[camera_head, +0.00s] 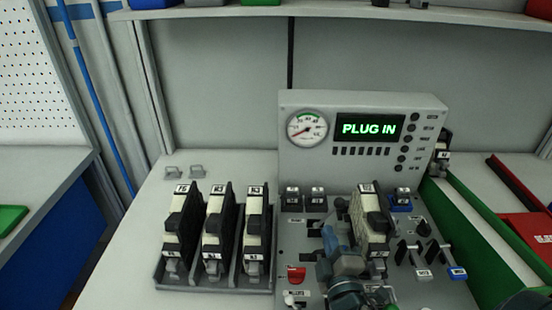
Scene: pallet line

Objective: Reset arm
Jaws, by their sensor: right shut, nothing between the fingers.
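My right gripper (331,238), blue-grey, comes in from the bottom edge over the test panel (284,248). It is shut with nothing in its fingers, just left of a black and cream module (369,222) standing upright on the panel. Whether it touches that module cannot be told. My arm hides part of the panel and the module's lower left side. My left gripper is not in view.
A display box (300,108) at the back reads "PLUG IN" beside a round gauge (307,128). Small switches (423,274) stand right of my gripper. Green-walled bins (470,225) border the right.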

